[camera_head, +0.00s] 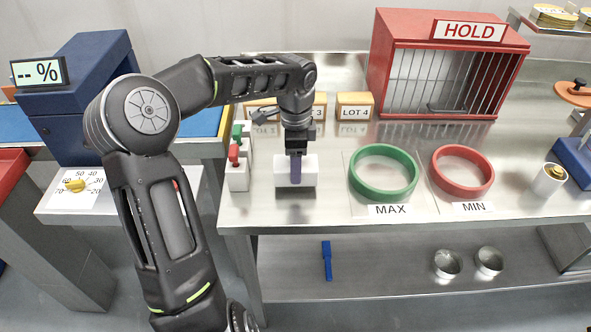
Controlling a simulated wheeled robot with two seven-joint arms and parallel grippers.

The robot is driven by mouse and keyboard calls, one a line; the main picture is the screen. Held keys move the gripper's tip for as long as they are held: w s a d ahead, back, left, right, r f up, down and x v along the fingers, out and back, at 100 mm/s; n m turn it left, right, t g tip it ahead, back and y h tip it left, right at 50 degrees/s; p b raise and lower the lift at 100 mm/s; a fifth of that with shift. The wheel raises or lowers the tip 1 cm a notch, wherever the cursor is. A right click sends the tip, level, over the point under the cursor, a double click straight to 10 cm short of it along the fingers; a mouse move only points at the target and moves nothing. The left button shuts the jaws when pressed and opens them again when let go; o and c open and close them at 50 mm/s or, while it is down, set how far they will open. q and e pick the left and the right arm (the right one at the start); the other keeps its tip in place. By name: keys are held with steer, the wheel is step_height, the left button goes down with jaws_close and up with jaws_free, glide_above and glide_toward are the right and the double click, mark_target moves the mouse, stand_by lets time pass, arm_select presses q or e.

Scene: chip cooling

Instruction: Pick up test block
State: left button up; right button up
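A slim purple-blue block (296,172) stands upright at a white block-shaped stand (310,173) on the steel table; it looks like the test block, though no label shows. My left gripper (296,152) points straight down right at the top of the purple-blue block. Its fingertips are small and dark, and I cannot tell whether they are closed on the block. I also cannot tell whether the block rests in the stand or is held in front of it. My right gripper is not in view.
A green ring (383,190) by MAX and a red ring (463,187) by MIN lie to the right. Lot boxes (355,106) and a red HOLD cage (387,80) stand behind. The table front (330,215) is clear.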

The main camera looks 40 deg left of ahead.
arm_select(q)
step_height(320, 180, up, 8)
steer(key=shift+f+b, duration=0.15)
steer(key=shift+b, duration=0.2)
stand_by(0.4)
